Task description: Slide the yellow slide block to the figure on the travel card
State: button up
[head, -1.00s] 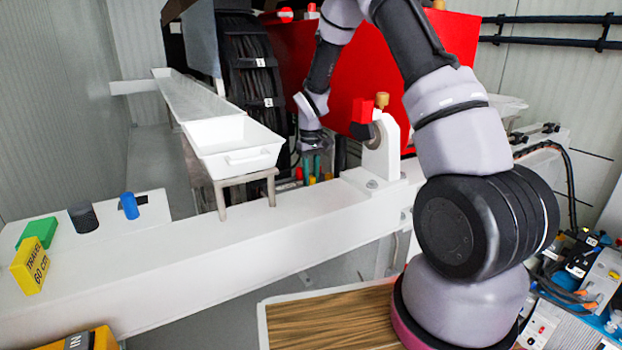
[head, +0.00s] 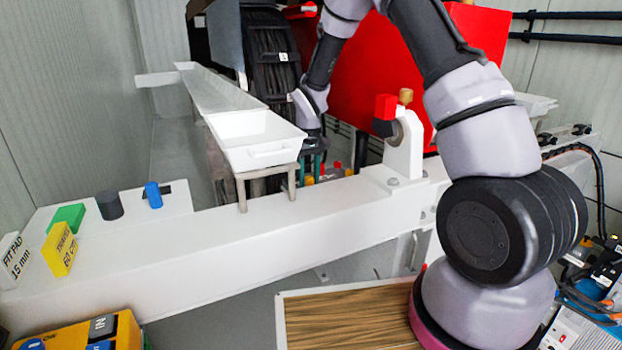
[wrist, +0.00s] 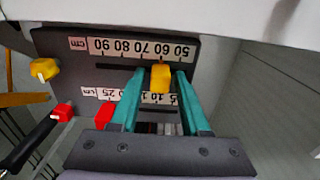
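The yellow slide block (wrist: 160,78) sits in the upper slot of a dark scale panel (wrist: 215,48), close under the 60 mark of the upside-down cm scale. My gripper (wrist: 161,76) has its teal fingers on either side of the block, with a visible gap at each side, so it is open. The yellow travel card (head: 61,249) stands at the left on the white ledge and reads 60 cm.
A second, lower scale with a red block (wrist: 104,114) lies close to my left finger. A yellow knob (wrist: 44,69) is at the panel's left. The white tray (head: 255,145), white beam (head: 230,250) and red housing (head: 390,70) surround the arm. A FIT PAD 15 mm card (head: 15,258) stands far left.

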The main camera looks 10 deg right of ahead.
dwell(0.3)
notch_tip(320, 180, up, 11)
dwell(0.5)
notch_tip(320, 180, up, 9)
jog(key=m+t, duration=0.1)
jog(key=m, duration=0.1)
send_over(310, 177)
jog(key=s+d, duration=0.4)
jog(key=s+d+r+m+t+y, duration=0.15)
jog(key=s+d+r, duration=0.25)
jog(key=s+r, duration=0.4)
jog(key=s+d+r+m+t, duration=0.2)
jog(key=s, duration=0.5)
jog(key=s+d+r+m+t, duration=0.2)
jog(key=s+d+r, duration=0.1)
jog(key=s, duration=0.5)
jog(key=shift+s+t, duration=0.25)
jog(key=shift+t, duration=0.1)
jog(key=shift+y, duration=0.25)
dwell(0.7)
